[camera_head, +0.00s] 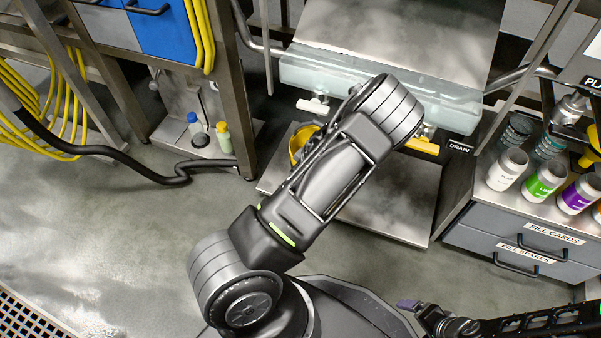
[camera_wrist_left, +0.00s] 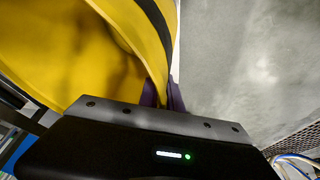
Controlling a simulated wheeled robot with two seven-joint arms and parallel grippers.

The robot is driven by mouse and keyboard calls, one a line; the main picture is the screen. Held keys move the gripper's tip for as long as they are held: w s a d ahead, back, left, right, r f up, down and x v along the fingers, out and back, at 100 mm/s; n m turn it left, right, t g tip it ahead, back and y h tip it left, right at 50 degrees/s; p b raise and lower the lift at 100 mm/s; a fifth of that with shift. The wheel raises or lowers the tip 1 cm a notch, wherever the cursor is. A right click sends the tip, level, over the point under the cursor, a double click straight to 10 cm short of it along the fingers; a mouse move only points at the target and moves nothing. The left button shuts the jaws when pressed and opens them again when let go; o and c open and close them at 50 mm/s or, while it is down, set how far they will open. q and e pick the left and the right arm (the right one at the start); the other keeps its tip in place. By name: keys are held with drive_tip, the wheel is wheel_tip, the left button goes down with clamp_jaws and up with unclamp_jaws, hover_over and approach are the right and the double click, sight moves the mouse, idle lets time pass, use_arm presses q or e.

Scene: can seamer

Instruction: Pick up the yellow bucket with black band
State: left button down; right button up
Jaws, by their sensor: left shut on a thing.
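The yellow bucket (camera_head: 302,140) shows in the head view behind my left arm, which covers most of it. It is over or on the low steel shelf. In the left wrist view the bucket (camera_wrist_left: 70,55) fills the upper left, with its open inside, rim and a black band visible. My left gripper (camera_wrist_left: 163,95) has its purple fingers shut on the bucket's wall at the rim. In the head view this gripper is mostly hidden by the arm. My right gripper (camera_head: 412,306) is at the bottom right, away from the bucket; its opening is unclear.
The low steel shelf (camera_head: 395,205) lies under a sloped steel panel (camera_head: 400,35). Two small bottles (camera_head: 197,130) stand left of a table leg. A black hose (camera_head: 150,170) crosses the floor. Several jars (camera_head: 507,168) stand on the drawer unit at right. Floor (camera_head: 110,240) at left is clear.

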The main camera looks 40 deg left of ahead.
use_arm(q)
drive_tip(key=s+d+p, duration=0.1)
drive_tip(key=d+p, duration=0.1)
drive_tip(key=d, duration=0.7)
drive_tip(key=s+d+r+p, duration=0.1)
drive_tip(key=d+p, duration=0.1)
drive_tip(key=d, duration=0.6)
drive_tip(key=shift+s+d+p, duration=0.25)
drive_tip(key=shift+d+p, duration=0.1)
drive_tip(key=shift+d, duration=0.05)
